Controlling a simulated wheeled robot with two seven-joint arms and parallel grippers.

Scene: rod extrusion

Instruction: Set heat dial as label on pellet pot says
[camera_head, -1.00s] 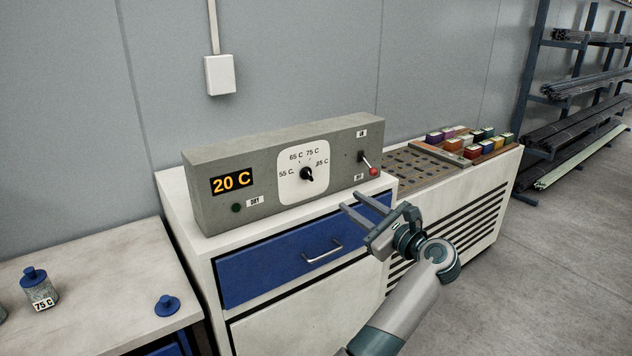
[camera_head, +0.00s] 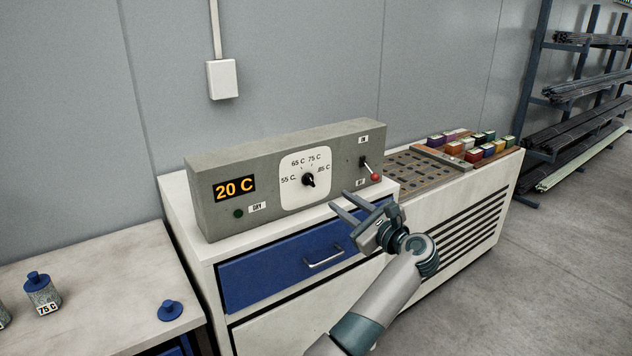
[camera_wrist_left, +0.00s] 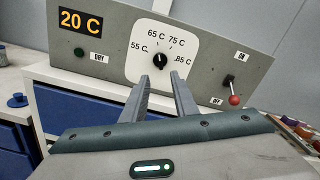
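The grey control box (camera_head: 225,153) carries a heat dial with a black knob (camera_head: 308,180) on a white plate, marked 55, 65, 75 and 85 C. The knob also shows in the left wrist view (camera_wrist_left: 160,60); I cannot tell its exact setting. The display (camera_head: 234,188) reads 20 C. A pellet pot (camera_head: 43,292) with a blue lid and a "75 C" label stands on the left bench. My left gripper (camera_head: 340,201) is open and empty, in front of the box and below right of the dial. In the left wrist view its fingers (camera_wrist_left: 160,82) point toward the dial, apart from it.
A red-knobbed lever (camera_head: 374,176) points down toward OFF, right of the dial. A blue drawer (camera_head: 280,277) with a handle lies below the box. A loose blue lid (camera_head: 170,309) and part of another pot are on the left bench. Colourful blocks (camera_head: 490,148) stand at right.

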